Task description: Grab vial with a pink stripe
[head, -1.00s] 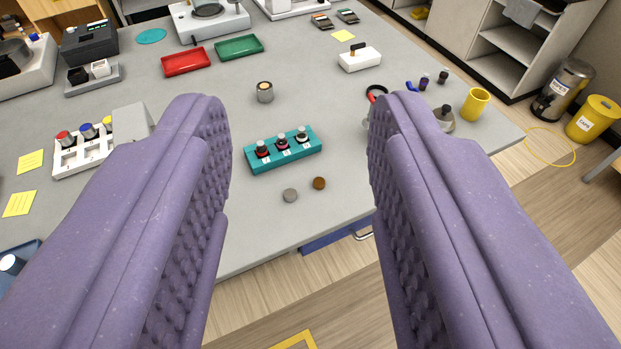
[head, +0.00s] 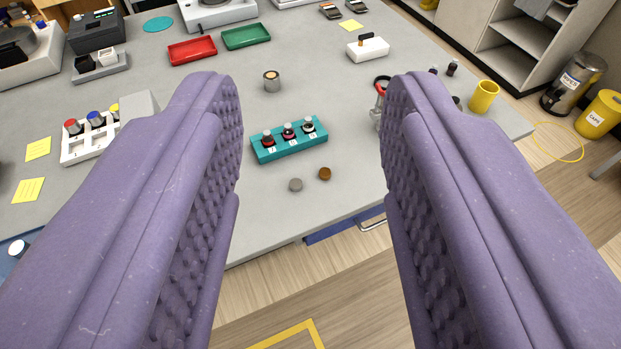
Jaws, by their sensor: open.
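A teal rack (head: 290,149) stands on the grey bench, seen between my fingers. It holds three small vials in a row: a left vial (head: 268,139) with a red band, a middle vial (head: 289,132) with a pink stripe, and a right vial (head: 309,125) with a dark body and pale label. My gripper (head: 312,95) has two purple, studded fingers spread wide. It is open and empty, well short of the rack and above it.
On the grey bench (head: 240,215), a grey disc (head: 295,185) and a brown disc (head: 325,174) lie in front of the rack. A metal cup (head: 271,81) stands behind it. A red-handled item (head: 381,87) is partly hidden by the right finger. Red (head: 192,51) and green (head: 246,37) trays lie farther back.

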